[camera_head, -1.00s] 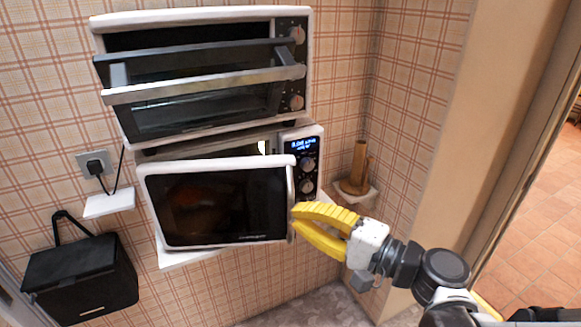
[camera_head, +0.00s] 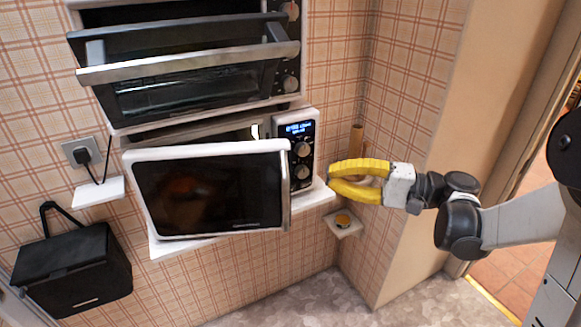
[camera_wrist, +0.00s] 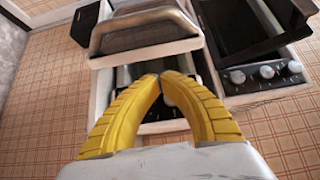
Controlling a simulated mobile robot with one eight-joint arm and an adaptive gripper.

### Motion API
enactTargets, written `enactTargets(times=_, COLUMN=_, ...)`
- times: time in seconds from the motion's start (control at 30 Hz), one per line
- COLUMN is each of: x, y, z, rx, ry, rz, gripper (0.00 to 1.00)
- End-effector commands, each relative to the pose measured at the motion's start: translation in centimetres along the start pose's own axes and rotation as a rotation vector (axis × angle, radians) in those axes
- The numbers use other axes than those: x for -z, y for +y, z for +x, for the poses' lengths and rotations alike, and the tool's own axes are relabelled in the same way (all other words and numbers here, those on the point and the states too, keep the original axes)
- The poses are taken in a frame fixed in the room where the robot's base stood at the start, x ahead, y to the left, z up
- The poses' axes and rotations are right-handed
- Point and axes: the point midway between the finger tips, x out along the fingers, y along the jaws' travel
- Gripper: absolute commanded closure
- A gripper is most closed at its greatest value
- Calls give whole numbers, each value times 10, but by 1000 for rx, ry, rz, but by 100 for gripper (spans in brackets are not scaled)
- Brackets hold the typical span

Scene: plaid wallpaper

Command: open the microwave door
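The white microwave (camera_head: 307,127) stands on a wall shelf, with a blue-lit display and knobs on its right panel. Its door (camera_head: 208,190), with a dark window, is partly open and swung out toward me, its free edge at the right. A gap shows above the door into the microwave. The door and its curved handle (camera_wrist: 145,25) also show in the wrist view. My gripper (camera_head: 331,178) has yellow fingers and is to the right of the door edge, apart from it. In the wrist view its fingertips (camera_wrist: 160,77) meet with nothing between them, in front of the microwave's panel.
A toaster oven (camera_head: 190,100) with its door lowered sits above the microwave. A doorway opens at far right.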

Motion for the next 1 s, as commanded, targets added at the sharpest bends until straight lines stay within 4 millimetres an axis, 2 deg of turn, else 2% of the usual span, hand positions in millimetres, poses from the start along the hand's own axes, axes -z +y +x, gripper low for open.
enactTargets(times=0.07, x=5, y=4, z=-7, rx=0, ry=-22, rz=0, gripper=100)
enactTargets(times=0.17, x=5, y=5, z=-3, rx=0, ry=-34, rz=0, gripper=100)
enactTargets(times=0.5, x=2, y=6, z=56, rx=0, ry=-35, rz=0, gripper=100)
enactTargets(times=0.7, x=2, y=5, z=82, rx=0, ry=-32, rz=0, gripper=100)
enactTargets(times=1.0, x=2, y=3, z=91, rx=0, ry=-30, rz=0, gripper=100)
